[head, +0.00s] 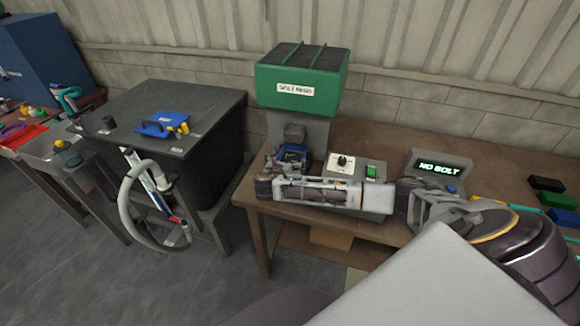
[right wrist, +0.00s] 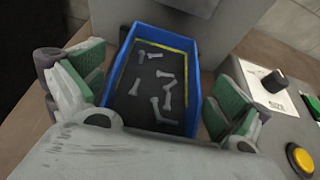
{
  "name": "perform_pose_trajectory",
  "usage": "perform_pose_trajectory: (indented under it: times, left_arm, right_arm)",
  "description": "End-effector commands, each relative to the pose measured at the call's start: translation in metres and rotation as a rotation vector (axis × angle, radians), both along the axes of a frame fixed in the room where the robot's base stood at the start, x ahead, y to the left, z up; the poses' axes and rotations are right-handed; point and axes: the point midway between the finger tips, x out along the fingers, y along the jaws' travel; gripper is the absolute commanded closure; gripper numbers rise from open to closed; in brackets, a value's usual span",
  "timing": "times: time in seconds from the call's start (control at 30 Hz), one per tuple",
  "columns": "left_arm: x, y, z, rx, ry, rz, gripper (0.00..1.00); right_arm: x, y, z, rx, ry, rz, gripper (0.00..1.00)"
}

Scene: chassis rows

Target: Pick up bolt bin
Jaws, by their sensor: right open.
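The bolt bin is a small blue open bin (right wrist: 192,92) with a yellow line inside its rim. In the right wrist view it holds several grey bolts on a dark floor. In the head view the bin (head: 293,153) sits under the spout of the green-topped feeder (head: 300,75), partly hidden by my right arm. My right gripper (right wrist: 158,95) is open, with one green-padded finger on each side of the bin's near part. No clear contact shows. In the head view my right gripper (head: 275,170) is at the feeder's front. My left gripper is not in view.
A control box with a dial (head: 342,162) and green button stands right of the bin. A display (head: 440,167) reads "NO BOLT". Small black, green and blue bins (head: 557,200) lie far right. A dark cabinet (head: 165,110) with a hose stands left, across a gap.

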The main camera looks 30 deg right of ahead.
Motion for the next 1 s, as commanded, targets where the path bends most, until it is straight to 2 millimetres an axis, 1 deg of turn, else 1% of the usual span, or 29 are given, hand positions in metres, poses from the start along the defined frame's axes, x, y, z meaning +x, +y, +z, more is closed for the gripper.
perform_pose_trajectory:
  times: [0.1, 0.3, 0.8, 0.87, 1.0]
  left_arm:
    - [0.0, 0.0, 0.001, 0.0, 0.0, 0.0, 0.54]
    - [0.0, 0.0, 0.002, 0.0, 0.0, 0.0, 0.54]
    - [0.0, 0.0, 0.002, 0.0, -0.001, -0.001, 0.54]
    - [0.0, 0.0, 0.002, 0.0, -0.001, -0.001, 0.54]
    - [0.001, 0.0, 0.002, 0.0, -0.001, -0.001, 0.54]
  right_arm:
    - [0.007, -0.009, -0.005, -0.001, 0.0, -0.002, 0.0]
    - [0.014, -0.017, -0.01, 0.001, 0.001, 0.0, 0.0]
    - [0.015, -0.017, -0.011, 0.0, 0.001, 0.001, 0.0]
    - [0.015, -0.017, -0.011, 0.0, 0.001, 0.001, 0.06]
    - [0.015, -0.017, -0.011, 0.0, 0.001, 0.0, 0.24]
